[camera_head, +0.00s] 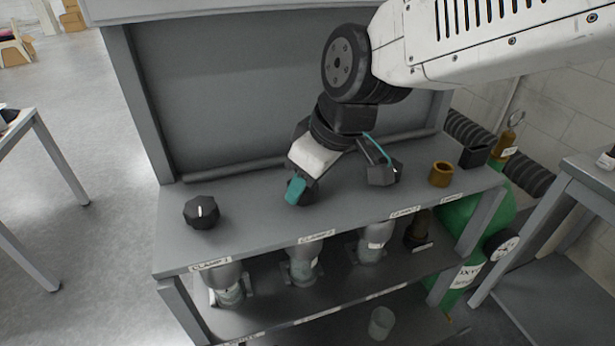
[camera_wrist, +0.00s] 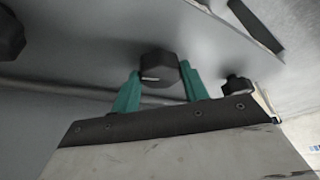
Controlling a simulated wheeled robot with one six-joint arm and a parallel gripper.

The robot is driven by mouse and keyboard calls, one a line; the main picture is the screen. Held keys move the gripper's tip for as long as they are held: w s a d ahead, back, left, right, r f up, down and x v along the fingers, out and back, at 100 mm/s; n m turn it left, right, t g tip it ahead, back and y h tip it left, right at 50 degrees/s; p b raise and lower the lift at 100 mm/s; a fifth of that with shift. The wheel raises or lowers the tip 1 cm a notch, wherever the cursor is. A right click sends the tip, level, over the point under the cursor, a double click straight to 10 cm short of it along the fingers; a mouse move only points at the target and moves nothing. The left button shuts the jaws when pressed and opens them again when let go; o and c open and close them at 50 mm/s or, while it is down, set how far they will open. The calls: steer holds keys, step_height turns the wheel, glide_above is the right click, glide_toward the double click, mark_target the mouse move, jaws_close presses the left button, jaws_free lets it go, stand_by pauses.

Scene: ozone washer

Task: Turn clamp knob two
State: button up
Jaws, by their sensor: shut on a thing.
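The clamp knob two (camera_head: 310,193) is a black faceted knob on the grey panel top, behind the white "Clamp 2" label (camera_head: 316,236). My gripper (camera_head: 303,188) comes down on it from above, and a teal finger and the wrist hide much of it in the head view. In the wrist view the knob (camera_wrist: 160,66) shows a light line and sits between the two teal fingers of my gripper (camera_wrist: 161,82), which is shut on it.
Clamp knob one (camera_head: 202,212) stands at the left and a third black knob (camera_head: 382,174) at the right. A brass fitting (camera_head: 441,174) stands further right. Glass vessels (camera_head: 304,262) hang below the top. A green cylinder (camera_head: 475,225) stands at the right.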

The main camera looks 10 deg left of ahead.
steer(key=m+t, duration=0.1)
steer(key=m, duration=0.1)
steer(key=m+h, duration=0.1)
steer(key=m, duration=0.2)
steer(key=shift+s+a+m+t, duration=0.15)
steer(key=shift+m+t, duration=0.15)
steer(key=shift+t, duration=0.1)
steer(key=m+h, duration=0.1)
steer(key=m, duration=0.1)
steer(key=m+t, duration=0.1)
steer(key=m, duration=0.1)
steer(key=shift+s+a+m+h, duration=0.1)
steer(key=shift+a+m+h, duration=0.05)
steer(key=shift+m+h, duration=0.2)
steer(key=m+h, duration=0.1)
steer(key=m, duration=0.1)
steer(key=m+h, duration=0.1)
steer(key=m, duration=0.2)
steer(key=shift+a, duration=0.2)
steer(key=m+h, duration=0.1)
steer(key=m, duration=0.1)
steer(key=m+h, duration=0.1)
steer(key=m, duration=0.2)
steer(key=shift+a, duration=0.1)
steer(key=shift+m+g, duration=0.25)
steer(key=shift+g, duration=0.05)
steer(key=o, duration=1)
steer(key=shift+v, duration=3.85)
